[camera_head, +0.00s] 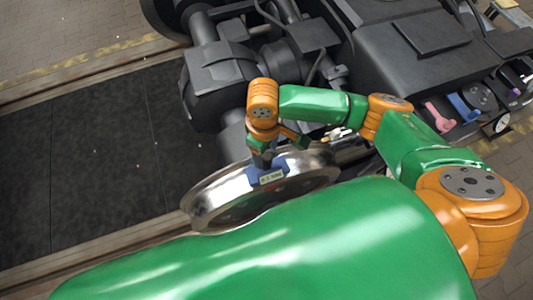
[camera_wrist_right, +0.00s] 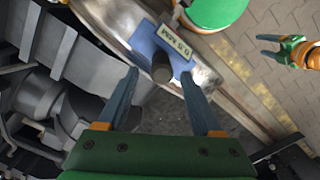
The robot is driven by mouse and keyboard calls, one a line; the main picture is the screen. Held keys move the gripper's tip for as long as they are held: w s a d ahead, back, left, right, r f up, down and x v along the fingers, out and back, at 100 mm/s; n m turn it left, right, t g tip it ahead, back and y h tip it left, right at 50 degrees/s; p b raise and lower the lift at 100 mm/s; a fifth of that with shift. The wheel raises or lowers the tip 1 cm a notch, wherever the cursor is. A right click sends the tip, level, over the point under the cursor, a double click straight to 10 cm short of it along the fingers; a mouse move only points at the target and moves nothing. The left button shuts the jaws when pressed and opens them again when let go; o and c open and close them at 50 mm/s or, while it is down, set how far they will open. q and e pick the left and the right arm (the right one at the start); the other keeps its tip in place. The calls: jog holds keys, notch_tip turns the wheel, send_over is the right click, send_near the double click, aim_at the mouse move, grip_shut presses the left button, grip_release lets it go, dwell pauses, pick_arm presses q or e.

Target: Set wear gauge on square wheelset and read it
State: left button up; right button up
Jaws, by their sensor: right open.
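The wear gauge (camera_head: 281,173) is a blue block with a pale display plate, sitting on the upper rim of the shiny steel wheel (camera_head: 222,188). In the wrist view the gauge (camera_wrist_right: 146,46) shows a dark round post; its plate reads upside down, apparently 0.5 MM. My right gripper (camera_head: 262,160) is right above the gauge. In the wrist view its open fingers (camera_wrist_right: 160,74) stand on either side of the post, with gaps visible. My left gripper (camera_wrist_right: 264,45) shows small at the right of the wrist view, open and empty, away from the wheel.
The dark bogie frame (camera_head: 215,68) and its housings stand just behind the wheel. A cart or shelf at the right carries a pink tool (camera_head: 438,117) and a blue item (camera_head: 464,107). A dark floor panel (camera_head: 100,165) lies clear at the left.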

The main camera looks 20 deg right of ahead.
notch_tip(320, 180, up, 9)
jog(key=shift+p, duration=0.4)
jog(key=shift+a+r, duration=0.1)
